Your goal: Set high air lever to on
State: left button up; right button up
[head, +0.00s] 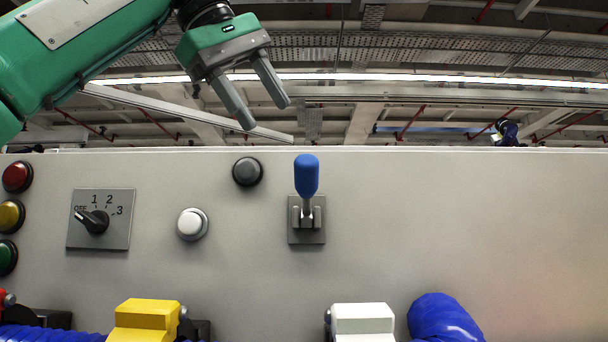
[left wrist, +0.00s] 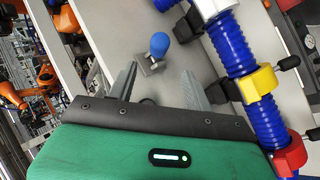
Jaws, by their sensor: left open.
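The lever (head: 306,178) has a blue handle and stands upright on a grey bracket (head: 306,236) on the panel face. It also shows in the left wrist view (left wrist: 159,45), beyond and between the fingers. My left gripper (head: 263,112) is open and empty, above and to the left of the lever and apart from it. Its two fingers also show in the left wrist view (left wrist: 160,85). My right gripper is not in view. No label naming the lever is readable.
The grey panel (head: 450,220) carries a rotary switch (head: 92,221), a white button (head: 192,224), a black button (head: 248,171), and red, yellow and green buttons at the left edge. Blue hoses (head: 441,318) with yellow (head: 145,318) and white (head: 362,320) clamps run below. The panel right of the lever is bare.

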aim_at(304, 192)
pick_arm(q)
jog(key=x, duration=0.4)
jog(key=shift+a+f, duration=0.1)
jog(key=shift+a, duration=0.05)
jog(key=x, duration=0.3)
jog(key=w+x, duration=0.1)
jog(key=x, duration=0.2)
jog(key=shift+w+f, duration=0.1)
jog(key=shift+w, duration=0.1)
jog(key=shift+s+d+f, duration=0.1)
jog(key=shift+d+f, duration=0.25)
jog(key=shift+f, duration=0.05)
jog(key=shift+d+f, duration=0.1)
jog(key=shift+f, duration=0.1)
grip_shut()
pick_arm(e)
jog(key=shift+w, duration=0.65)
